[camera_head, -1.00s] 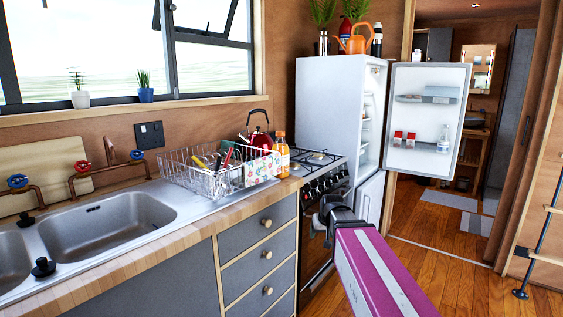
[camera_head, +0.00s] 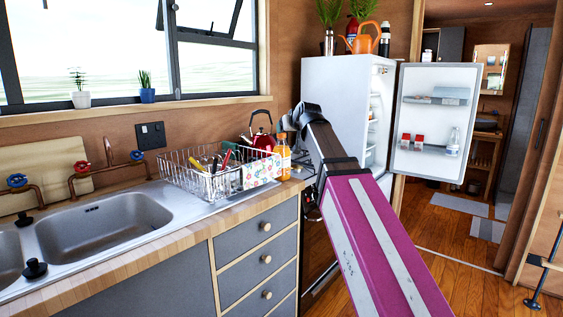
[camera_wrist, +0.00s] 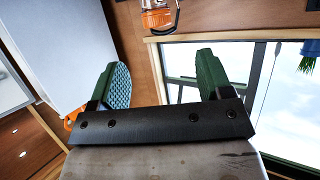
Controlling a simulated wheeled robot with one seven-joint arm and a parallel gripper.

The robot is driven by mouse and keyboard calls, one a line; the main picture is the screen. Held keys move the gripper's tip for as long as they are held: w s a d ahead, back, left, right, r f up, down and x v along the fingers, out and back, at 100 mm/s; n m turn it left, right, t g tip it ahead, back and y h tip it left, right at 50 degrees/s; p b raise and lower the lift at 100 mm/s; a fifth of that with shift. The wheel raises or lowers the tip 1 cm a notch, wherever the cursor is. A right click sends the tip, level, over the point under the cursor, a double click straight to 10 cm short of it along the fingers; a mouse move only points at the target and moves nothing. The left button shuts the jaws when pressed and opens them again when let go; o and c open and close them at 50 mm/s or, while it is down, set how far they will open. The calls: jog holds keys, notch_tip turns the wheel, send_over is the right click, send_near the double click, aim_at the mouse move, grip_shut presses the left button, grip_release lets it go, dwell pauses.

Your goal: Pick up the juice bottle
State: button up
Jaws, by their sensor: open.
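The juice bottle (camera_head: 282,160), orange with an orange cap, stands upright on the counter at the right end of the dish rack.
A wire dish rack (camera_head: 205,183) and a red kettle (camera_head: 262,141) stand beside the bottle. The fridge (camera_head: 335,90) is open, its door (camera_head: 430,122) swung out right, with an orange watering can (camera_head: 362,42) on top. The sink (camera_head: 100,225) is at left.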

jog(key=shift+x, duration=5.4)
jog(key=shift+d+r, duration=0.1)
jog(key=shift+d, duration=0.05)
grip_shut()
